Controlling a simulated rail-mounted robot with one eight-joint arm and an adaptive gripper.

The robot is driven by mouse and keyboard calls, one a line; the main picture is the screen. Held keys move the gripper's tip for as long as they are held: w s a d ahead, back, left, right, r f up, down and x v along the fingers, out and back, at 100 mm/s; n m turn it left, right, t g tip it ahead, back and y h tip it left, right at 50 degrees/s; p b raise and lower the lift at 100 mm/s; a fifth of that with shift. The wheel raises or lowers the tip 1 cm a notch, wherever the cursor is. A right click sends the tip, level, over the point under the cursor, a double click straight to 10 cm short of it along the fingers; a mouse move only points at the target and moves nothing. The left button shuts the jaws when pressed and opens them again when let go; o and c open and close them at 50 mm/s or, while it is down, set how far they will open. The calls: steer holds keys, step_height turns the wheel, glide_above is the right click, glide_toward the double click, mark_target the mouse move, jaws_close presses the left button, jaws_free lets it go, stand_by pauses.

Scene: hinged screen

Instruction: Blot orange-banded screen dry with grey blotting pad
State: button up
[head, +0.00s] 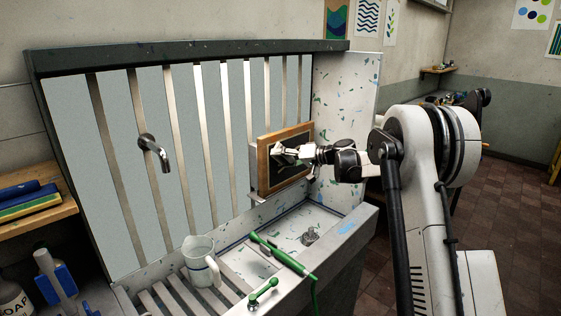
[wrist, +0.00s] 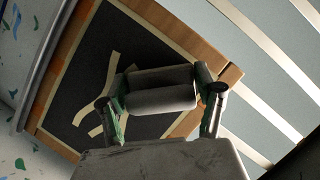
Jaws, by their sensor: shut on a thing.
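The screen (head: 264,172) is a wooden orange-brown frame around a dark mesh, standing nearly upright against the slatted back of the sink. In the wrist view the screen (wrist: 92,50) shows a pale inner border and cream strips on its dark face. My gripper (head: 290,153) is in front of the screen's face. It is shut on a grey, rounded pad (wrist: 160,99), which lies between the two fingers in the wrist view. The pad overlaps the screen's face there; whether it touches the mesh I cannot tell. The pad and fingers hide part of the mesh.
A white jug (head: 201,262) stands on the slatted rack at the sink's left. A green wand with a hose (head: 284,257) and a green-handled tool (head: 263,292) lie near the front. A tap (head: 152,150) juts from the back. The speckled side wall (head: 345,125) stands close right of the screen.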

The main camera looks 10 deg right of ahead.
mark_target(268, 170)
steer(key=shift+w+d+f+b, duration=1.35)
steer(key=shift+w+d, duration=3.5)
steer(key=shift+d, duration=2.2)
steer(key=shift+s+a+b, duration=0.95)
steer(key=shift+s+a, duration=0.65)
steer(key=shift+a, duration=0.85)
steer(key=shift+s+a+b, duration=1)
steer(key=shift+s+a, duration=0.65)
steer(key=shift+a, duration=0.8)
steer(key=shift+s+a+b, duration=0.95)
steer(key=shift+s+a, duration=0.65)
steer(key=shift+a, duration=0.85)
steer(key=shift+s+a+b, duration=0.2)
steer(key=shift+s+a, duration=0.3)
steer(key=shift+a, duration=0.25)
steer(key=shift+s+a+b, duration=0.15)
steer(key=shift+s+a, duration=0.35)
steer(key=shift+a, duration=0.25)
steer(key=shift+f, duration=0.2)
